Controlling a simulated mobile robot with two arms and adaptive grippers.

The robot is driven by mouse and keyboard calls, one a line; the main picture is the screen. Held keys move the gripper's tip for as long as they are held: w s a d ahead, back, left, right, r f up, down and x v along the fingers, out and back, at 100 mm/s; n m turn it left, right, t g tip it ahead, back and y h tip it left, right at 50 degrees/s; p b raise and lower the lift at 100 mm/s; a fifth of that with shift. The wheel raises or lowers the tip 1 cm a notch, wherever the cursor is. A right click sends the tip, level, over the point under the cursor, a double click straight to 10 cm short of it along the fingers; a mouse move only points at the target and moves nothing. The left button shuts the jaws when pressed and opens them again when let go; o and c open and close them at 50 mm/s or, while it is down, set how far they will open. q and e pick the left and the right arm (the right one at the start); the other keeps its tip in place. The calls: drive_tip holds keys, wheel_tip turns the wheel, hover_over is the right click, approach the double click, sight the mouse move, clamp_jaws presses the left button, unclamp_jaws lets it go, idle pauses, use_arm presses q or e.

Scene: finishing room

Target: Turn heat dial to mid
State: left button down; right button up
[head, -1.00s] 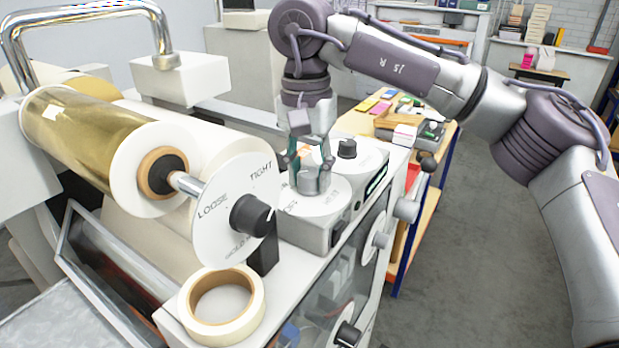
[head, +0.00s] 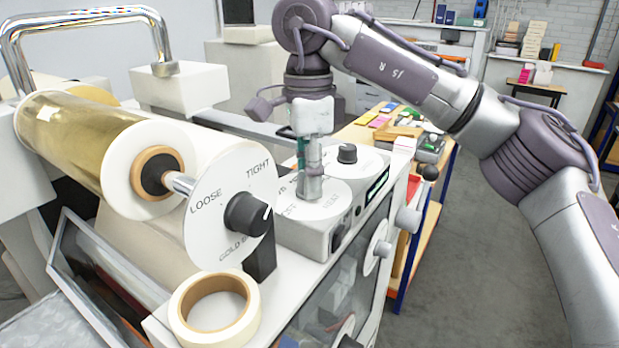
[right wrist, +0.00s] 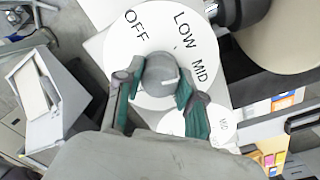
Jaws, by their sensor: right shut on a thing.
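The heat dial is a grey knob (right wrist: 158,72) on a round white plate (right wrist: 118,50) marked OFF, LOW and MID in the right wrist view. My right gripper (right wrist: 158,84) is shut on the knob, one green-padded finger on each side. The knob's white mark points right, roughly toward the MID side; the right finger is close to it. In the head view, my right gripper (head: 311,186) reaches down onto the plate (head: 326,207) on the grey control box, largely hiding the knob. My left gripper is not in view.
A second dial (head: 347,153) sits just behind on the same box. A foil roll (head: 85,135) and a LOOSE/TIGHT dial (head: 247,214) stand to the left. A tape roll (head: 215,312) lies in front. Open floor is at right.

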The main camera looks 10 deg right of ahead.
drive_tip(key=shift+r+m, duration=0.1)
drive_tip(key=shift+m, duration=1.6)
drive_tip(key=shift+b, duration=0.3)
drive_tip(key=o, duration=1.1)
drive_tip(key=shift+o, duration=0.2)
wheel_tip(320, 180, up, 12)
drive_tip(key=shift+w, duration=0.25)
